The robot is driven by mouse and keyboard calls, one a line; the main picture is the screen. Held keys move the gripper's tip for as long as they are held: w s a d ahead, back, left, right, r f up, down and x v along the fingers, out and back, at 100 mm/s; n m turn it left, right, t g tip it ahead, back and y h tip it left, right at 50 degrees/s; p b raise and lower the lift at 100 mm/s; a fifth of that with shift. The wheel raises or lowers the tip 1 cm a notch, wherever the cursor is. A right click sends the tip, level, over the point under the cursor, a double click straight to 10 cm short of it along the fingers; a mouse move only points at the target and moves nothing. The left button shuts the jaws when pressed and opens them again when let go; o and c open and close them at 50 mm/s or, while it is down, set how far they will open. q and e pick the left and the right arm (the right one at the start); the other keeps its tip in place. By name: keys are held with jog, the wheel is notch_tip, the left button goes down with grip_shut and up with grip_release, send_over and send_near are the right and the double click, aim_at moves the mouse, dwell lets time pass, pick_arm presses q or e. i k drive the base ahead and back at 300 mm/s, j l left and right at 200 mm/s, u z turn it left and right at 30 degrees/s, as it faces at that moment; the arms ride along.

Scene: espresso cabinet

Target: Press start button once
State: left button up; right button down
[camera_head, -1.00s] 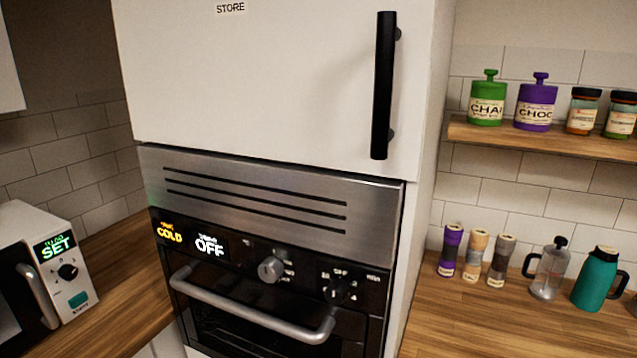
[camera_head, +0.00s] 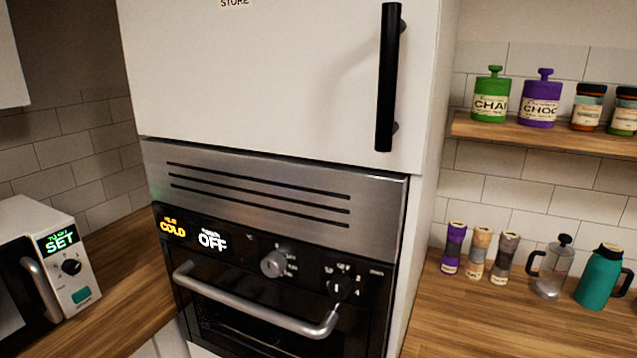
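A white microwave (camera_head: 20,215) stands on the wooden counter at the left, cut off by the picture edge. Its panel has a lit green display (camera_head: 57,242) reading SET, a black knob (camera_head: 71,267) below it, and a teal button (camera_head: 81,295) at the bottom; the small print by the button is too small to read. The built-in oven (camera_head: 262,300) in the middle shows COLD and OFF on its displays, with a silver knob (camera_head: 273,264) and a black knob (camera_head: 341,288). Neither of my grippers is in view.
A tall white cabinet with a black handle (camera_head: 388,80) sits above the oven. The oven's bar handle (camera_head: 250,310) sticks out. Shakers (camera_head: 453,248), a press pot (camera_head: 550,270) and a teal jug (camera_head: 598,277) stand on the right counter. Jars (camera_head: 491,95) line the shelf (camera_head: 545,134).

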aim_at(84, 293)
jog(key=u, duration=1.75)
